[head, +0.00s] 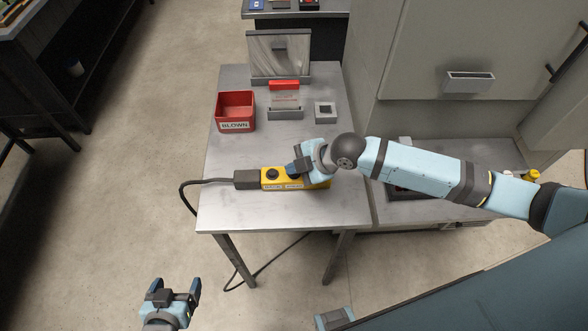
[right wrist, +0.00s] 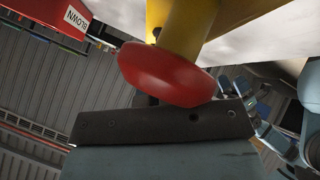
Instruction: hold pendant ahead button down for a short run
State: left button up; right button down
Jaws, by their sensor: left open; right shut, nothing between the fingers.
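The yellow pendant (head: 267,184) lies on the grey metal table, with a black button (head: 273,173) near its left end and a label along its front side. My right gripper (head: 293,169) is shut and empty over the pendant's middle, hiding part of its top. I cannot tell whether its fingertips press a button there. In the right wrist view, a red mushroom knob (right wrist: 165,75) on the yellow pendant body (right wrist: 182,28) sits close by my dark gripper part; contact is unclear. My left gripper (head: 175,287) is open and empty, low in front of the table.
A red bin marked BLOWN (head: 236,112) stands on the table (head: 235,207) behind the pendant. A black cable (head: 188,202) leaves the pendant leftward.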

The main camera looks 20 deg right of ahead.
dwell(0.5)
jog(key=shift+r+p, duration=0.8)
jog(key=shift+r, duration=0.05)
notch_tip(320, 180, up, 5)
jog(key=p, duration=0.4)
dwell(0.3)
